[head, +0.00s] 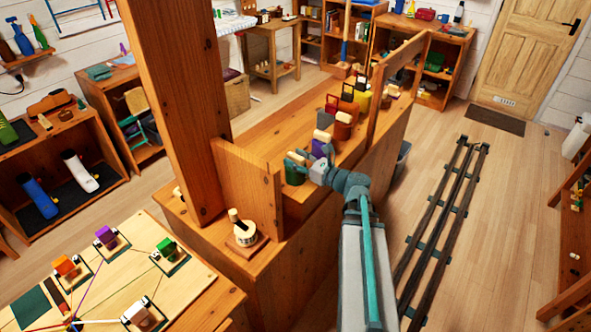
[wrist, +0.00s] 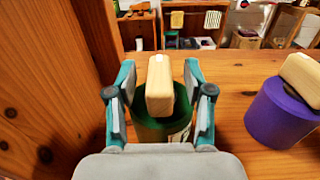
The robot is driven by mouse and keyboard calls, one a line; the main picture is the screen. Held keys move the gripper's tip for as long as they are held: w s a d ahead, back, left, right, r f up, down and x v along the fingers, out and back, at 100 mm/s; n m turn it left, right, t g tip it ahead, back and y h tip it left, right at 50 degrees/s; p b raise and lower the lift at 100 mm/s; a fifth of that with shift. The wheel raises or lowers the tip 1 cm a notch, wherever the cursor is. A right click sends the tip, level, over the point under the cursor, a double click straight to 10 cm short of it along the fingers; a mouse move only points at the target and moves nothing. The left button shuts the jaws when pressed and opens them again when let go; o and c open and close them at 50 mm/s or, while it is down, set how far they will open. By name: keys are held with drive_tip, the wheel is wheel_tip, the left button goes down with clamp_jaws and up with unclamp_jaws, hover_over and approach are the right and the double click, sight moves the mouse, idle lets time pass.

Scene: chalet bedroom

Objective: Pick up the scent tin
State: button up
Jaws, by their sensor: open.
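A green tin (head: 294,176) with a pale wooden block-shaped top stands on the wooden shelf, close to an upright board. In the wrist view the green tin (wrist: 165,128) and its wooden top (wrist: 160,88) are between the two fingers of my gripper (wrist: 159,72). The fingers are open, one on each side of the top, with gaps visible. My gripper (head: 308,168) reaches the tin from the right in the head view. My palm hides the tin's near lower part. A label shows only partly. Several similar tins stand nearby; I cannot tell which is the scent tin.
A purple tin (wrist: 280,112) stands close on the right in the wrist view. A brown tin (head: 343,127) and several others line the shelf behind. An upright wooden board (head: 248,185) and a thick post (head: 175,100) are close on the left.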

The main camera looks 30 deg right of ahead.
drive_tip(key=shift+w, duration=0.1)
drive_tip(key=shift+c, duration=0.2)
clamp_jaws()
idle(0.5)
